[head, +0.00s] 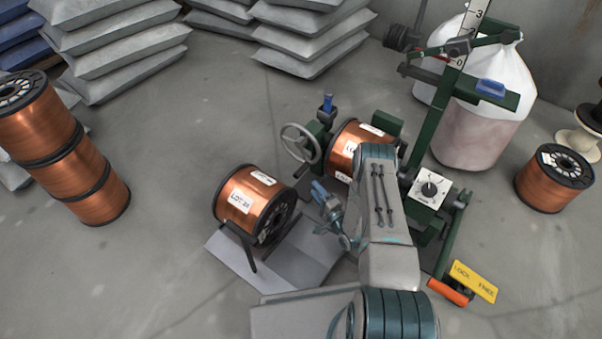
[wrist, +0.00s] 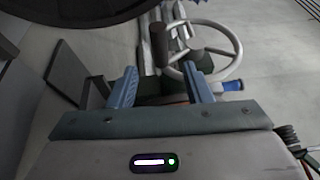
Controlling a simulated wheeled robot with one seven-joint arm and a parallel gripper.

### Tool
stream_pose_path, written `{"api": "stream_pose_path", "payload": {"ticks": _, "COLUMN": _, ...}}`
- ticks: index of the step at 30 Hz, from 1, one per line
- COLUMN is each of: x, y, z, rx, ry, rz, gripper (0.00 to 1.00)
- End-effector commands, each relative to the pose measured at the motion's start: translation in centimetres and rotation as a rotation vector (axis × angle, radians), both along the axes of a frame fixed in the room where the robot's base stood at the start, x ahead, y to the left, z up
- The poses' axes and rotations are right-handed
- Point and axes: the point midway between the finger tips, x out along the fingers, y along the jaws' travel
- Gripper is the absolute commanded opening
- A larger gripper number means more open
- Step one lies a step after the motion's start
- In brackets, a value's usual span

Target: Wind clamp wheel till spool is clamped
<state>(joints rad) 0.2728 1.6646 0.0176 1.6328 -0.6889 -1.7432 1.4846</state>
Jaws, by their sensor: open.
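The clamp wheel (head: 301,143) is a grey spoked handwheel at the left end of the green winding stand. It also shows in the wrist view (wrist: 238,48), beyond my fingertips, with a dark handle (wrist: 158,45) beside it. A copper spool (head: 342,150) sits in the stand, partly hidden by my arm; whether it is clamped cannot be told. My gripper (head: 326,200) is below the wheel in the head view, apart from it. In the wrist view its blue fingers (wrist: 162,88) are spread, with nothing held between them.
Another copper spool (head: 240,200) rests on a grey ramp (head: 300,262), close left of my gripper. A dark round flange (wrist: 75,12) crowds the wrist view's top left. A dial box (head: 429,189) and orange lever (head: 448,292) are right of my arm.

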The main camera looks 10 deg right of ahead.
Motion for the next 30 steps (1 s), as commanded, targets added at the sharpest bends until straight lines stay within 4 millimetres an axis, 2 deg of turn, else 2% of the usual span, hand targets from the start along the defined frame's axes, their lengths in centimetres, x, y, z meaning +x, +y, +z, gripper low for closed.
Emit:
{"api": "stream_pose_path", "payload": {"ticks": 9, "x": 6.3, "y": 2.8, "z": 0.1, "rx": -0.003, "ry": -0.004, "rz": 0.003, "gripper": 0.45}}
{"api": "stream_pose_path", "payload": {"ticks": 15, "x": 9.0, "y": 3.9, "z": 0.3, "rx": -0.002, "ry": -0.002, "rz": 0.002, "gripper": 0.45}}
{"api": "stream_pose_path", "payload": {"ticks": 21, "x": 10.0, "y": 4.3, "z": 0.6, "rx": -0.001, "ry": 0.0, "rz": 0.0, "gripper": 0.45}}
{"api": "stream_pose_path", "payload": {"ticks": 28, "x": 10.0, "y": 4.3, "z": 0.7, "rx": -0.001, "ry": 0.001, "rz": 0.0, "gripper": 0.45}}
{"api": "stream_pose_path", "payload": {"ticks": 29, "x": 10.0, "y": 4.3, "z": 0.7, "rx": -0.001, "ry": 0.001, "rz": 0.0, "gripper": 0.42}}
{"api": "stream_pose_path", "payload": {"ticks": 30, "x": 10.0, "y": 4.3, "z": 0.6, "rx": -0.001, "ry": 0.001, "rz": 0.0, "gripper": 0.31}}
